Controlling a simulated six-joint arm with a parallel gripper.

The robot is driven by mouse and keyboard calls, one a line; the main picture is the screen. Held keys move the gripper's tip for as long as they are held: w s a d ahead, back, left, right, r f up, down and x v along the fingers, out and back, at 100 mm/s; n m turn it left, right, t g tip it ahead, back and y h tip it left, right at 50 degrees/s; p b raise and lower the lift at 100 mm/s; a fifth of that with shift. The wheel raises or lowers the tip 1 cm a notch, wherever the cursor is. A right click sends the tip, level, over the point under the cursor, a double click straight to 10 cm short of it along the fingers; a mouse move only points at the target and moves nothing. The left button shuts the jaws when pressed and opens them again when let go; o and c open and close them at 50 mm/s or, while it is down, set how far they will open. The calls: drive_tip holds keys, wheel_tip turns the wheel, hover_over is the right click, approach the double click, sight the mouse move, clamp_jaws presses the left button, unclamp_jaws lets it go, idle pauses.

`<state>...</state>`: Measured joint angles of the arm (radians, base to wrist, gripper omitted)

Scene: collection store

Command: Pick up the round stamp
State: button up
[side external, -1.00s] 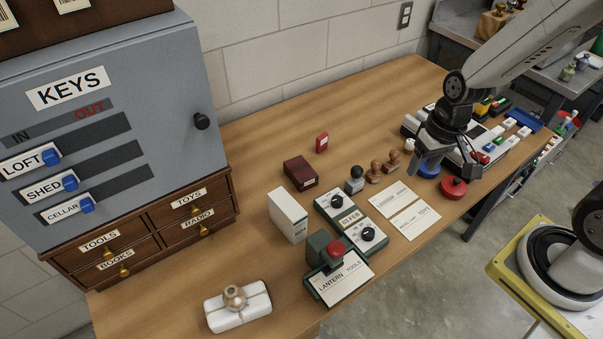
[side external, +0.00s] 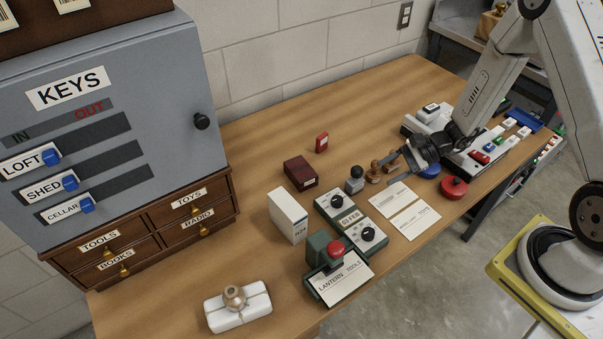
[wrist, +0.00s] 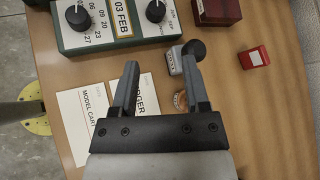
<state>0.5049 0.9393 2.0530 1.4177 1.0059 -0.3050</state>
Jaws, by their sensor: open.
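I cannot tell for sure which is the round stamp. The black-knobbed stamp is beyond the right fingertip.
Two printed cards (side external: 405,208) lie in front. A red round pad (side external: 454,188) and a blue one (side external: 429,171) are right. The back of the table is clear.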

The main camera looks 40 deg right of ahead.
sight(368, 172)
drive_tip(key=w+d+f+m+t, duration=0.1)
drive_tip(key=d+f+m+t, duration=0.1)
drive_tip(key=w+d+f+m+t+h, duration=0.1)
drive_tip(key=d+m+t, duration=0.1)
drive_tip(key=d, duration=0.1)
drive_tip(key=w+d+f+m+t+h, duration=0.1)
drive_tip(key=d+f+m+t, duration=0.1)
drive_tip(key=shift+w+d+f, duration=0.15)
drive_tip(key=shift+d+f, duration=0.15)
drive_tip(key=shift+w+a, duration=0.1)
drive_tip(key=shift+x, duration=1.25)
drive_tip(key=shift+x, duration=2.6)
drive_tip(key=shift+r, duration=0.1)
clamp_jaws()
